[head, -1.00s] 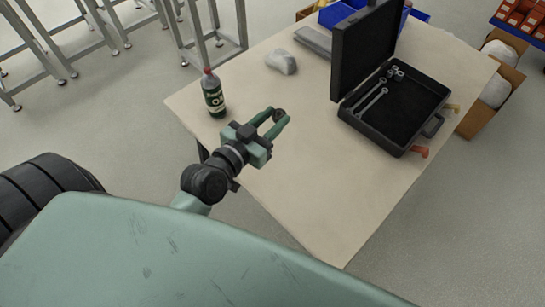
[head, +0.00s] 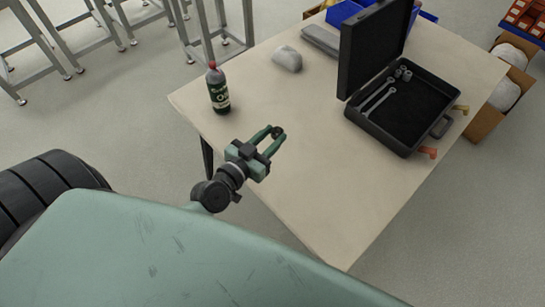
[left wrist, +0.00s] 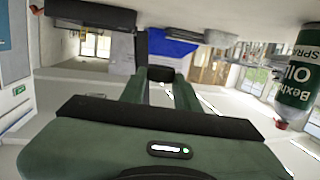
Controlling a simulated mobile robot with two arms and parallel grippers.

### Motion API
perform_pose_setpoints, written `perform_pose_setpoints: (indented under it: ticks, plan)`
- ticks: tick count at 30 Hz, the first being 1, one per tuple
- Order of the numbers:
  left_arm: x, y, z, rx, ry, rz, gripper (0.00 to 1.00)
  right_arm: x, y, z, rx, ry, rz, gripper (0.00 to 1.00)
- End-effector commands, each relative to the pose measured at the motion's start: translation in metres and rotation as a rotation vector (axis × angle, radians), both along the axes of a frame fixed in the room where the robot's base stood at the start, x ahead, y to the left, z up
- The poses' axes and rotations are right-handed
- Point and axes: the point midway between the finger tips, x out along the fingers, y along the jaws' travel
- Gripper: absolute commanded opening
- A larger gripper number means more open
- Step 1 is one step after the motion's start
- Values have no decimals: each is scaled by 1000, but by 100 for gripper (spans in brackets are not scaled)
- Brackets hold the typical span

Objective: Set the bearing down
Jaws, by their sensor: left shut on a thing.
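My left gripper (head: 272,140) is shut on the bearing (head: 276,132), a small dark ring between its fingertips, over the near left part of the table (head: 330,190). The bearing also shows as a dark shape between the fingers in the left wrist view (left wrist: 160,74). I cannot tell from these views how far it is above the tabletop. My right gripper is not in view.
A green oil bottle (head: 219,92) stands left of the gripper. An open black toolbox (head: 380,134) with wrenches lies to the right. A grey-white cloth (head: 288,59) and blue bins (head: 343,14) are behind. The front tabletop is clear.

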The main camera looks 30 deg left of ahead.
Motion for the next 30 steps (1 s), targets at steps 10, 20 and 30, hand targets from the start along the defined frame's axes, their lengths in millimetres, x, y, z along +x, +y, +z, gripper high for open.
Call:
perform_pose_setpoints:
  ticks: [10,20,30]
  plan:
    - [1,0,-69,1,-2,-2,0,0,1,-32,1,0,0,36]
    - [1,0,-106,3,-1,-3,0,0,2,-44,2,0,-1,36]
    - [0,0,-109,0,-2,0,0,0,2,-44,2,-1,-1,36]
